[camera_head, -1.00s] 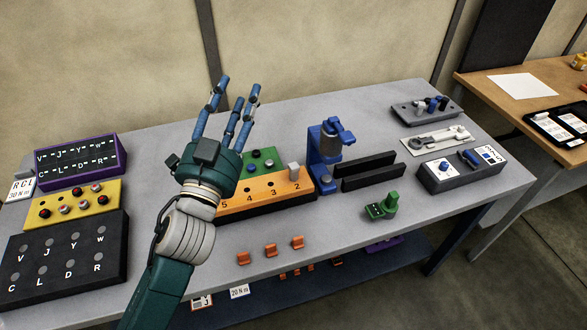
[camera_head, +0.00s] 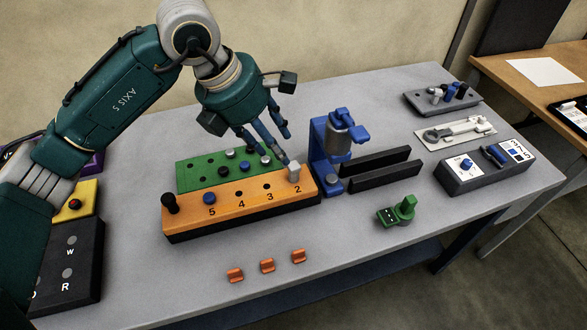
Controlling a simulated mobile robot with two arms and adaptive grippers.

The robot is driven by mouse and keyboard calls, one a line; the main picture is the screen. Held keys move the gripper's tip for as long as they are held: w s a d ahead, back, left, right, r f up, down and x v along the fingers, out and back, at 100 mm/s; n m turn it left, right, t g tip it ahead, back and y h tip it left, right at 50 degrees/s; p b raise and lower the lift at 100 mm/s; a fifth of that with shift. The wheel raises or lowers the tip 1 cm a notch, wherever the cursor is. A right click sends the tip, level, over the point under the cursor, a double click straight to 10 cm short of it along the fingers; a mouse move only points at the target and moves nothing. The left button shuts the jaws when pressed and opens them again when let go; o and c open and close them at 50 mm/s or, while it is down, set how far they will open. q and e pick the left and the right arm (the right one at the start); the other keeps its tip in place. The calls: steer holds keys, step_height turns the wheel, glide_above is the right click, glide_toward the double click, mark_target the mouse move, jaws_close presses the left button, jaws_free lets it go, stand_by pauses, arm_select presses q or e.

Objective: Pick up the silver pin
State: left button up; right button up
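A silver pin with a block-like head (camera_head: 294,171) stands upright at the right end of the orange block (camera_head: 240,212), by the number 2. Silver round-headed pins also stand in the green block (camera_head: 197,171) behind it, one at its back (camera_head: 230,153) and one nearer its right end (camera_head: 266,160). My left gripper (camera_head: 275,150) points down over the right part of the green block, just behind and left of the block-headed pin. Its fingers look spread and hold nothing visible. The fingertips partly cover the green block; contact with a pin cannot be told. My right gripper is out of view.
A blue clamp fixture (camera_head: 327,165) stands close to the right, beside black rails (camera_head: 384,170). Blue (camera_head: 209,198) and black (camera_head: 170,203) pins stand in the orange block. Orange clips (camera_head: 267,265) and a green part (camera_head: 397,211) lie in front. The front table area is mostly clear.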

mark_target(291, 166)
arm_select(q)
steer(key=p+x, duration=0.1)
steer(key=x, duration=0.3)
steer(key=shift+d+f, duration=0.15)
steer(key=shift+f, duration=0.1)
steer(key=p+x, duration=0.2)
steer(key=x, duration=0.3)
steer(key=shift+w+p, duration=0.15)
steer(key=shift+p, duration=0.2)
steer(key=shift+f, duration=0.2)
jaws_close()
